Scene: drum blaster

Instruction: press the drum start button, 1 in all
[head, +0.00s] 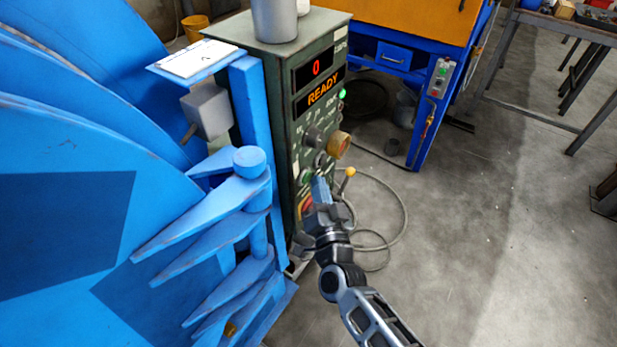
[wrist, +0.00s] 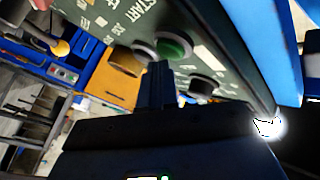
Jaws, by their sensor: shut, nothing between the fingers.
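The control cabinet (head: 290,120) is dark green, and its displays read "0" and "READY". A green button (wrist: 174,46) shows in the wrist view close to the lettering START. It appears in the head view as a small green cap (head: 305,178) low on the panel. My gripper (head: 319,184) is shut and empty, its blue fingertips just right of that cap in the head view. In the wrist view the dark fingertips (wrist: 157,72) point up at the panel, just below and left of the green button. I cannot tell whether they touch it.
A brownish-yellow knob (head: 340,144) and a yellow-ball lever (head: 350,172) stick out near my gripper. A dark round control (wrist: 203,86) lies beside the fingers. The big blue drum (head: 60,230) fills the left. Cable (head: 405,215) loops on the floor; the floor right is open.

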